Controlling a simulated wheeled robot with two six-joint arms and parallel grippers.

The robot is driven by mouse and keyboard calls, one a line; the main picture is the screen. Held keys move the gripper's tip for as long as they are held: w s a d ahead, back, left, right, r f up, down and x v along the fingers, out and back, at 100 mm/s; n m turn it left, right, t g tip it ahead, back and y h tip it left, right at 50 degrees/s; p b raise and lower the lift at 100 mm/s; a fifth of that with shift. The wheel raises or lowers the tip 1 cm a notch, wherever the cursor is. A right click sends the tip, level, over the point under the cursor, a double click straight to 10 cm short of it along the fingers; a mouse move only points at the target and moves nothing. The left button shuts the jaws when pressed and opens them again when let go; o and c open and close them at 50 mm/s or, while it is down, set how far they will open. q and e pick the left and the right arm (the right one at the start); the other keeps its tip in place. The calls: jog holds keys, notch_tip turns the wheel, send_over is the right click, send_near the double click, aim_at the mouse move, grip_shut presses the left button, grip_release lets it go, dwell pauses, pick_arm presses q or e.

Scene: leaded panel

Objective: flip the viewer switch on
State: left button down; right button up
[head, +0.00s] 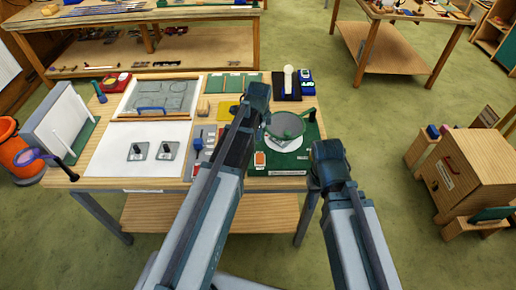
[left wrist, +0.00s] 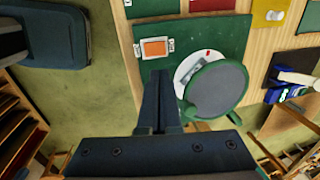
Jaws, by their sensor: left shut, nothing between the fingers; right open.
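The switch (left wrist: 154,48) is an orange square rocker with small white labels on either side, on a green base plate (left wrist: 222,35). It also shows as an orange-red patch in the head view (head: 260,159). Beside it on the plate stands a round grey disc with a green rim (left wrist: 216,90); the disc also shows in the head view (head: 286,125). My left gripper (left wrist: 160,74) is shut and empty, its tips just short of the switch in the left wrist view; contact cannot be told. My right gripper (head: 328,152) is open and empty, right of the plate.
The wooden table (head: 110,112) also holds a white upright panel (head: 60,125), a white sheet with two small dark-knobbed pieces, a framed drawing and blue-and-white tools on a black mat (head: 287,84). Green floor (head: 370,125) lies clear to the right, before a wooden cabinet (head: 468,165).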

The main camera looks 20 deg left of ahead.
aim_at(259, 156)
pick_arm(q)
jog(key=f+b, duration=0.4)
jog(key=w+f+b, duration=0.1)
jog(key=f+b, duration=0.4)
jog(key=w+f+b, duration=0.1)
jog(key=f+b, duration=0.3)
jog(key=shift+w+a+f+b, duration=0.25)
jog(key=shift+a+f+b, duration=0.05)
jog(key=shift+a+f, duration=0.1)
